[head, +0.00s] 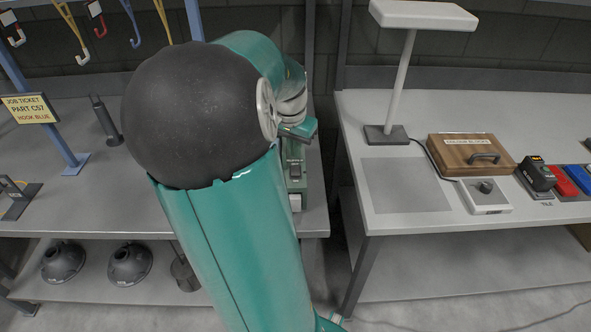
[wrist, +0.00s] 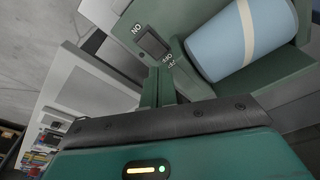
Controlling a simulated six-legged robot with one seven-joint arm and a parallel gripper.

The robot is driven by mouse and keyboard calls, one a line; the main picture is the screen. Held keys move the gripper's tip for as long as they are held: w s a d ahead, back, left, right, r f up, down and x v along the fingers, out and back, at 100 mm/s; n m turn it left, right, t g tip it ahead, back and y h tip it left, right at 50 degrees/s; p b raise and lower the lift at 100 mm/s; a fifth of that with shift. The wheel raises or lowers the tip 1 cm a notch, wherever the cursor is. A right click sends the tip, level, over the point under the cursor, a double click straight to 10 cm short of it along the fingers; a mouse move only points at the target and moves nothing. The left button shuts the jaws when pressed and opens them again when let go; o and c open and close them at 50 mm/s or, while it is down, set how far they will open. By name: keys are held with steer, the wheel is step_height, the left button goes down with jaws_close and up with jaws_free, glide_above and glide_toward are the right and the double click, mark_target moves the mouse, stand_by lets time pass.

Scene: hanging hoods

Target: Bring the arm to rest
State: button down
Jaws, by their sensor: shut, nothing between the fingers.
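My teal arm (head: 235,235) with its dark round joint rises through the middle of the head view and hides part of the left bench. Its far end bends down over a green machine (head: 296,172) at that bench's right end; the fingers cannot be made out there. In the wrist view, my gripper (wrist: 157,88) is shut and empty, its narrow fingers extending from the black bar. They point toward the green machine's housing (wrist: 120,45), close to its black rocker switch (wrist: 152,42). I cannot tell whether they touch it.
A light-blue cylinder with a cream band (wrist: 222,48) is by the switch. The left bench (head: 75,205) holds a job ticket sign (head: 29,108), with hooks hanging above. The right bench (head: 365,220) holds a lamp (head: 402,75), wooden box (head: 455,154) and knob box (head: 486,203). A gap separates the benches.

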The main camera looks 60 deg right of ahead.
step_height(320, 180, up, 3)
stand_by(0.4)
stand_by(0.6)
